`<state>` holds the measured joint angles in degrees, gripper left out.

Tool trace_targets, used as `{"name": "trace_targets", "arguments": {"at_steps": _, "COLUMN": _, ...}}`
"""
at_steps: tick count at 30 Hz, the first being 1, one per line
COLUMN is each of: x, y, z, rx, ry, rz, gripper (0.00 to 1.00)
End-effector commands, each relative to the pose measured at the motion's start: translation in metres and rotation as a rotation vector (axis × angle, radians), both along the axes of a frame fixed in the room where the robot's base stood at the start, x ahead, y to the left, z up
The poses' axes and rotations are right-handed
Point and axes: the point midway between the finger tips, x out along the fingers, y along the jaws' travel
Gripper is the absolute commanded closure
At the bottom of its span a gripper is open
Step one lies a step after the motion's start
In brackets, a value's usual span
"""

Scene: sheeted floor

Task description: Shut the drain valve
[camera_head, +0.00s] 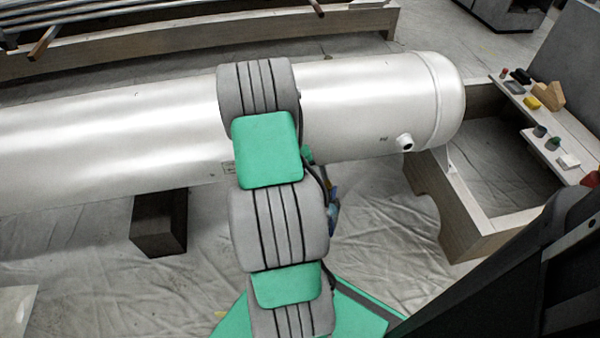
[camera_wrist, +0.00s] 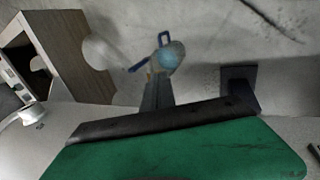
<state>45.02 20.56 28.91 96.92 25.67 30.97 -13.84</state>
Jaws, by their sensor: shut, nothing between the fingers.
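A large white tank (camera_head: 365,95) lies on its side across the head view; part of it shows along the lower left of the wrist view (camera_wrist: 52,128). A fitting that looks like the drain valve (camera_wrist: 169,55), with a rounded pale-blue body and a blue looped handle, is at the upper middle of the wrist view. In the head view, a small blue part (camera_head: 333,220) shows beside my arm, mostly hidden. My gripper (camera_wrist: 157,82) is shut and empty, its fingers pointing at the valve. Whether they touch it is unclear. The arm hides my gripper in the head view.
A wooden frame (camera_head: 462,235) with shelves of small objects stands at the right. A dark support block (camera_head: 158,222) stands under the tank. A short nozzle (camera_head: 405,142) sticks out of the tank. The sheeted floor (camera_head: 385,225) is clear between my arm and the frame.

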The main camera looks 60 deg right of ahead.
Motion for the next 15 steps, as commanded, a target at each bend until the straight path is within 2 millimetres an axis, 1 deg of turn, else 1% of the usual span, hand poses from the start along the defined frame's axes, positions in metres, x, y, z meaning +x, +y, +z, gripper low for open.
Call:
{"name": "trace_targets", "arguments": {"at_steps": 1, "x": -0.004, "y": -0.003, "z": -0.016, "rx": 0.001, "ry": 0.001, "rz": -0.002, "gripper": 1.00}}
{"name": "trace_targets", "arguments": {"at_steps": 10, "x": -0.021, "y": -0.020, "z": -0.077, "rx": 0.001, "ry": 0.001, "rz": -0.002, "gripper": 1.00}}
{"name": "trace_targets", "arguments": {"at_steps": 12, "x": -0.030, "y": -0.031, "z": -0.075, "rx": -0.003, "ry": -0.002, "rz": -0.004, "gripper": 1.00}}
{"name": "trace_targets", "arguments": {"at_steps": 15, "x": -0.040, "y": -0.041, "z": -0.074, "rx": -0.002, "ry": -0.002, "rz": -0.003, "gripper": 1.00}}
